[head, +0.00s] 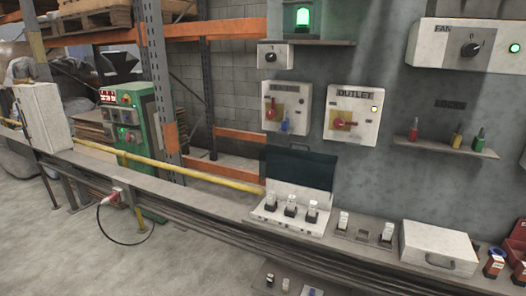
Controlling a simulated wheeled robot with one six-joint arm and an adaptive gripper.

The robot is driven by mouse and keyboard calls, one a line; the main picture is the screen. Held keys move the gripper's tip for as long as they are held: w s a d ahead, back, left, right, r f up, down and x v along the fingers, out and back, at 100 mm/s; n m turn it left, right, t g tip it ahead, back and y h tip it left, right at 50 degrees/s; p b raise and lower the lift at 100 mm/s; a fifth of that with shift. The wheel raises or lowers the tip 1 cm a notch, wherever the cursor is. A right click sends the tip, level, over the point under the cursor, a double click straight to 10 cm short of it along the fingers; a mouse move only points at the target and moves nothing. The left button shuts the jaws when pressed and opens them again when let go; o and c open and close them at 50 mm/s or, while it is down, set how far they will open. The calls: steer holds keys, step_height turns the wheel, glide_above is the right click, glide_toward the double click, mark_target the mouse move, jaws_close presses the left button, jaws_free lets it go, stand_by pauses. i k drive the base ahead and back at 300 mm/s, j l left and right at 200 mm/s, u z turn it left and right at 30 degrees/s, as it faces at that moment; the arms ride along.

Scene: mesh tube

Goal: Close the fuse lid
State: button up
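The fuse box (262,212) is a white housing on the long grey ledge, near the middle of the head view. Three white-and-dark fuses (290,206) stand in a row in it. Its dark, see-through fuse lid (298,170) stands open, raised upright at the back of the housing against the wall. Nothing lies over the fuses. My gripper is not in view.
Right of the fuse box are a holder with fuses (365,235) and a white case with a handle (437,252). Above hang two switch panels, one marked OUTLET (352,112). A yellow pipe (190,170) runs to the left. Floor at the lower left is mostly clear.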

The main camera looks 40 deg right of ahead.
mark_target(296, 153)
steer(key=i+z, duration=0.15)
steer(key=z, duration=0.2)
steer(key=i+j+z, duration=0.15)
steer(key=z, duration=0.15)
steer(key=i+j+z, duration=0.25)
steer(key=i+j, duration=0.35)
steer(key=i+j+z, duration=0.25)
steer(key=i+j, duration=0.35)
steer(key=j, duration=0.15)
steer(key=i+j, duration=0.6)
steer(key=j, duration=0.2)
steer(key=i+j, duration=0.25)
steer(key=j, duration=0.15)
